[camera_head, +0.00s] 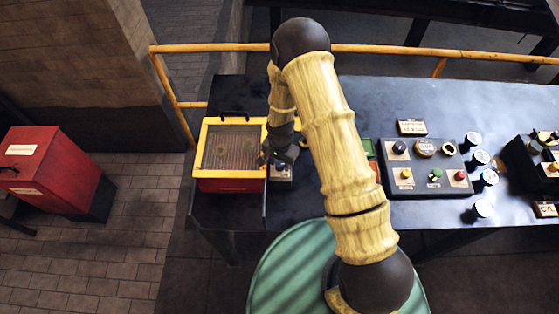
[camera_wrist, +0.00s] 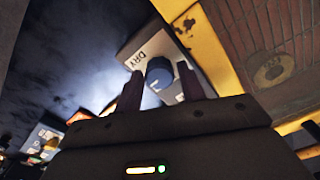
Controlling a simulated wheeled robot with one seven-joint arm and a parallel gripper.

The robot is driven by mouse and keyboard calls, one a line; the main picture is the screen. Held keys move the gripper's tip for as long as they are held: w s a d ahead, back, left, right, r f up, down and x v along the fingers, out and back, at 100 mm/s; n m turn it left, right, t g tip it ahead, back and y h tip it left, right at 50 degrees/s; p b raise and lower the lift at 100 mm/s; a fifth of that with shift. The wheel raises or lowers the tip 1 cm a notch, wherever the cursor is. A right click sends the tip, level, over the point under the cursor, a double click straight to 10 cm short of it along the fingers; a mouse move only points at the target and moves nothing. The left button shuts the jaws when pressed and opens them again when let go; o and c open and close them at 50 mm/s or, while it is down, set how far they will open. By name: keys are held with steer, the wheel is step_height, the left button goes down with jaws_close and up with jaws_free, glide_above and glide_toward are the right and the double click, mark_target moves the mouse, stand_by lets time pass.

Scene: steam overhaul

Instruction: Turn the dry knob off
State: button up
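The dry knob (camera_wrist: 159,73) is a dark blue round knob on a pale plate (camera_wrist: 136,45) marked DRY, seen in the wrist view. My gripper (camera_wrist: 160,70) is open, with one finger on each side of the knob in that view. I cannot tell whether either finger touches it. In the head view, my gripper (camera_head: 279,157) is low over the small control plate (camera_head: 281,175) at the right side of the yellow-framed box. The gripper and arm hide the knob there.
The yellow-framed box (camera_head: 238,185) with a mesh top stands at the table's left end. Right of my arm is a control panel (camera_head: 430,187) with several knobs and buttons, then several dark jars (camera_head: 480,208) with pale lids. A red bin (camera_head: 50,170) stands on the floor at left.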

steer(key=c, duration=0.7)
steer(key=shift+n+b, duration=0.4)
steer(key=shift+b, duration=0.05)
steer(key=shift+f+n+b, duration=0.15)
steer(key=shift+n+b, duration=0.6)
steer(key=shift+n, duration=0.15)
steer(key=n+b, duration=0.2)
steer(key=n, duration=0.1)
steer(key=shift+w, duration=0.1)
steer(key=n+b, duration=0.3)
steer(key=n, duration=0.3)
steer(key=shift+a+n, duration=0.1)
steer(key=shift+n, duration=0.3)
steer(key=n, duration=0.2)
steer(key=n+b, duration=0.1)
steer(key=n, duration=0.2)
steer(key=shift+r+n, duration=0.2)
steer(key=shift+n, duration=0.1)
